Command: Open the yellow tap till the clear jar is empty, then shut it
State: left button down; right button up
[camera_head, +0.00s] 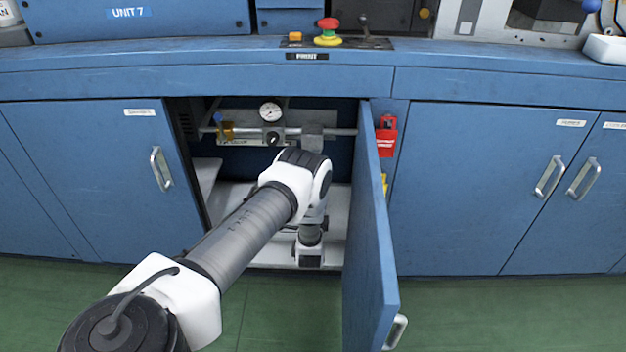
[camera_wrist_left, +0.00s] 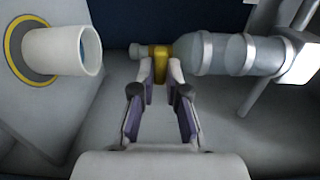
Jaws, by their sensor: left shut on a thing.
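In the left wrist view the clear jar (camera_wrist_left: 222,54) lies across the right of the picture, grey-tinted with ring bands. My left gripper (camera_wrist_left: 160,72) is shut on the yellow tap, with one finger on each side. I cannot tell how much liquid the jar holds or whether the tap is turned. In the head view my left arm reaches into the open cabinet and hides the jar and tap. My right gripper is not in view.
A white open-ended cup or pipe (camera_wrist_left: 62,52) with a yellow ring at its base faces the nozzle, apart from it. The open blue door (camera_head: 368,235) stands close right of my arm. A rail (camera_head: 345,132) and a gauge (camera_head: 270,111) are above inside the cabinet.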

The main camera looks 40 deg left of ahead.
pick_arm(q)
jog(key=c, duration=1.2)
grip_release()
jog(key=v, duration=1.2)
jog(key=shift+a, duration=0.1)
